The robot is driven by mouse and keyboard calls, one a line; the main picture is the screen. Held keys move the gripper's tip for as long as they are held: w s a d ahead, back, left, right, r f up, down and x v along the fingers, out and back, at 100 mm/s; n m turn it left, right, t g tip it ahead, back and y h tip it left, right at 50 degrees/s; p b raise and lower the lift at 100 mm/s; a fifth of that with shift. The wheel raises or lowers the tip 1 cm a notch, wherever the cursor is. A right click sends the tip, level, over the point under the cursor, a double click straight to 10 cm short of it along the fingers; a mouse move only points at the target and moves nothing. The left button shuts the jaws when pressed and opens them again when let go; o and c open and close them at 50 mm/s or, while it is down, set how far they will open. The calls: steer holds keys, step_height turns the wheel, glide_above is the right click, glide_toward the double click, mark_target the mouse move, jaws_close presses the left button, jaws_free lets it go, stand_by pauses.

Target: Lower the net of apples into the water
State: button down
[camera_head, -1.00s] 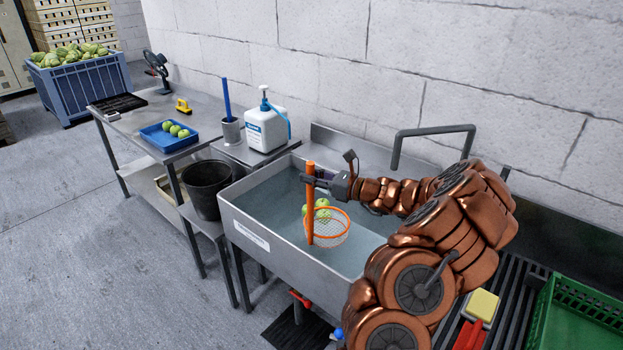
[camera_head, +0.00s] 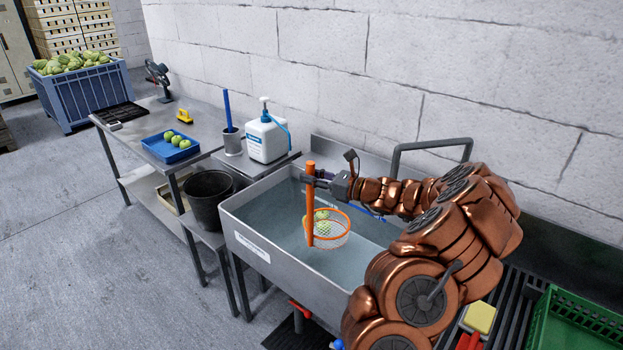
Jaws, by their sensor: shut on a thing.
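My gripper (camera_head: 311,181) is shut on the upright orange handle (camera_head: 310,206) of the net, near its top. The net's orange rim (camera_head: 349,221) and pale mesh hang over the left part of the grey metal sink (camera_head: 272,270). Green apples (camera_head: 321,221) lie within the rim. Clear bluish water (camera_head: 272,216) fills the sink. I cannot tell how much of the mesh is under the water. My copper-coloured arm reaches in from the right and covers part of the sink's right side.
A grey tap (camera_head: 432,145) arches over the sink's back right. Left of the sink stand a white pump bottle (camera_head: 267,140), a black bucket (camera_head: 207,198) and a blue tray (camera_head: 160,152) of apples. A green crate (camera_head: 575,325) and yellow sponge (camera_head: 480,316) are at right.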

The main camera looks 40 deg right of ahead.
steer(key=shift+r+p, duration=0.7)
steer(key=shift+r, duration=0.65)
stand_by(0.9)
steer(key=shift+s+a, duration=0.1)
